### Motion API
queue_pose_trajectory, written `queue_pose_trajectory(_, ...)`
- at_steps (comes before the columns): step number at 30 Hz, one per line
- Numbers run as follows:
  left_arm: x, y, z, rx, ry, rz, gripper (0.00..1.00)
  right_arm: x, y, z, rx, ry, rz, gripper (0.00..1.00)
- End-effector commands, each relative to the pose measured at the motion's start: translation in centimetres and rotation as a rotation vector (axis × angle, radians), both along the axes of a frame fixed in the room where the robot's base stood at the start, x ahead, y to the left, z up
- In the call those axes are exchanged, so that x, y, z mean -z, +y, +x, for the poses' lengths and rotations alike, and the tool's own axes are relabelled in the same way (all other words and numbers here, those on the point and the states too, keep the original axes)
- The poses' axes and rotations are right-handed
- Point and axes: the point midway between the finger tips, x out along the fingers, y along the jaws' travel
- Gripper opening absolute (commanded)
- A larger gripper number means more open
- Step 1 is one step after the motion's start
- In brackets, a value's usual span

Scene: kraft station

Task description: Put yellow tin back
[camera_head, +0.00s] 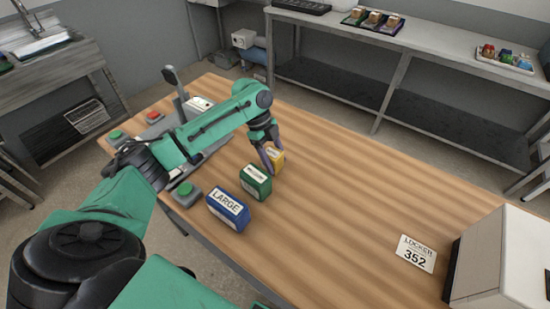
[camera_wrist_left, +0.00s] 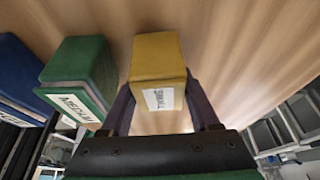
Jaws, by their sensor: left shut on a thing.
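The yellow tin (camera_head: 277,157) stands on the wooden table (camera_head: 340,200), behind the green tin (camera_head: 256,182) and the blue tin (camera_head: 229,207), roughly in line with them. In the left wrist view the yellow tin (camera_wrist_left: 158,66) sits between the two fingers, its label facing the wrist. My left gripper (camera_head: 270,155) is shut on the yellow tin; it also shows in the left wrist view (camera_wrist_left: 160,100). I cannot tell whether the tin is touching the table. My right gripper is in neither view.
The green tin (camera_wrist_left: 80,80) is close beside the left finger in the wrist view, with the blue tin (camera_wrist_left: 22,75) beyond. Button boxes (camera_head: 187,190) line the table's left edge. A locker sign (camera_head: 416,253) and pale box (camera_head: 505,260) are at right. The table's middle is clear.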

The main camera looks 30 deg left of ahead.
Motion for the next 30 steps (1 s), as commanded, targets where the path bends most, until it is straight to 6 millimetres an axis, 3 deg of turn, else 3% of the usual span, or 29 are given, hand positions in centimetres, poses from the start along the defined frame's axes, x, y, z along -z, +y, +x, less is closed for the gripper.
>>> queue_pose_trajectory(6, 0.5, 0.0, 0.1, -0.001, -0.002, 0.0, 0.0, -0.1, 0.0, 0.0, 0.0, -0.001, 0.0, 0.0)
queue_pose_trajectory(7, 0.5, 0.0, 0.0, 0.0, -0.001, 0.0, 0.7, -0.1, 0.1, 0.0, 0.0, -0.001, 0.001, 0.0)
queue_pose_trajectory(9, 0.5, 0.0, 0.0, 0.0, -0.001, 0.0, 0.92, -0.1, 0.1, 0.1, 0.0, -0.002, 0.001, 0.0)
queue_pose_trajectory(20, 0.1, 0.2, 0.1, -0.001, -0.003, 0.0, 0.92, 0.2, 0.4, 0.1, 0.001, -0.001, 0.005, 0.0)
queue_pose_trajectory(23, -1.2, 0.8, 0.3, -0.001, -0.006, -0.001, 0.92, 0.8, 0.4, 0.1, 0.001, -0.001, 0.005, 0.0)
queue_pose_trajectory(30, -7.2, 3.2, 0.6, -0.003, -0.007, -0.002, 0.92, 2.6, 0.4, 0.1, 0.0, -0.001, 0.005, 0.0)
